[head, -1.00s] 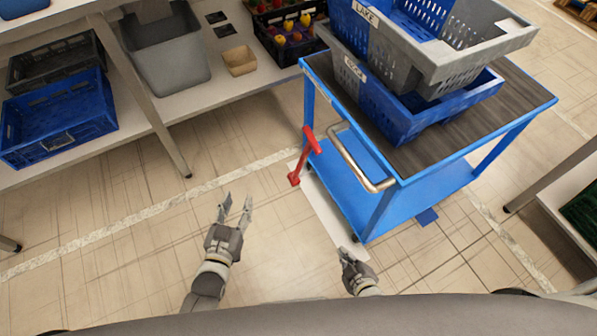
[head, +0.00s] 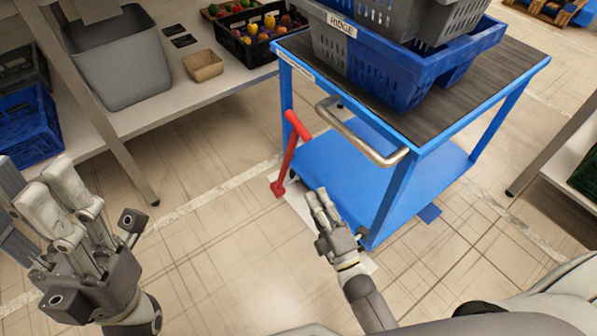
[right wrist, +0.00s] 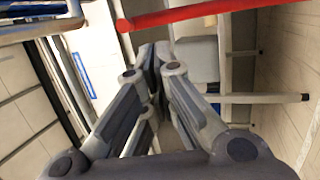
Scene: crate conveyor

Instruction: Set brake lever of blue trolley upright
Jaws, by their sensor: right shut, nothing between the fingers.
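The blue trolley (head: 440,160) stands at the centre right, with a metal push handle (head: 360,135) on its near side. Its red brake lever (head: 289,155) rises at a slant from a foot near the floor to a thicker grip at the trolley's left corner. The lever also crosses the top of the right wrist view (right wrist: 200,14). My right gripper (head: 321,202) is shut and empty, low beside the trolley, right of the lever's foot and apart from it. My left gripper (head: 50,195) is large at the left edge, far from the lever; its jaw opening is unclear.
Blue and grey crates (head: 400,60) are stacked on the trolley top. A shelf bench (head: 165,100) at upper left holds a grey bin (head: 120,65), a small tan box (head: 203,66) and a produce crate (head: 262,35). Floor left of the lever is open.

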